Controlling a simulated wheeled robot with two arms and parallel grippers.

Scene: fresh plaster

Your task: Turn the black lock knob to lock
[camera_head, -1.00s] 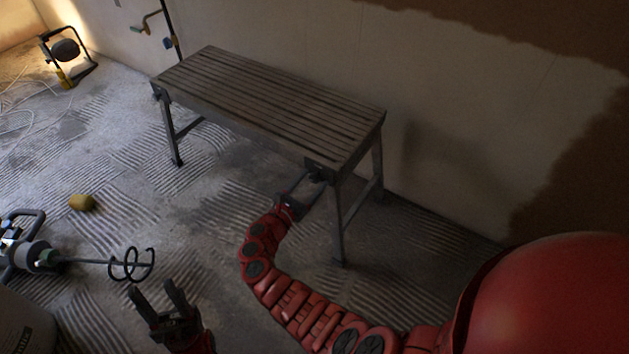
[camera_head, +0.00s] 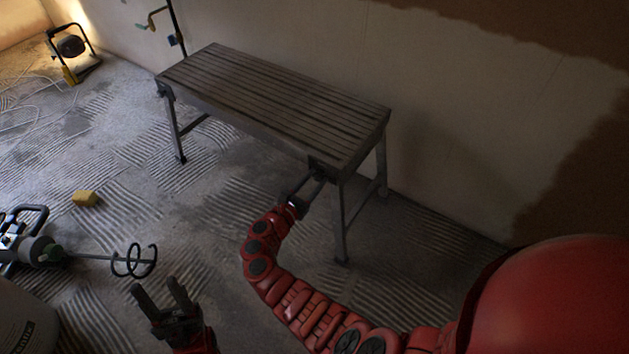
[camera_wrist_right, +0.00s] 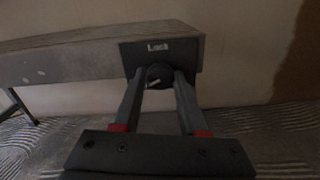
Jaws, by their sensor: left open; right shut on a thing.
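The black lock knob (camera_wrist_right: 157,72) shows in the right wrist view. It sits on a dark plate (camera_wrist_right: 187,51) with a small pale label, at the end of the slatted bench's (camera_head: 290,92) front edge. A light mark on the knob's face lies slightly tilted. My right gripper (camera_wrist_right: 159,79) is shut on the knob, one finger at each side. In the head view my right gripper (camera_head: 309,184) reaches the bench's near corner, and the knob is too small and dark to make out there. My left gripper (camera_head: 156,287) is open and empty above the floor, well away from the bench.
A mixer with a spiral paddle (camera_head: 134,261) lies on the floor at left, close to my left gripper. A yellow block (camera_head: 86,198) lies beyond it. The wall is close behind the bench.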

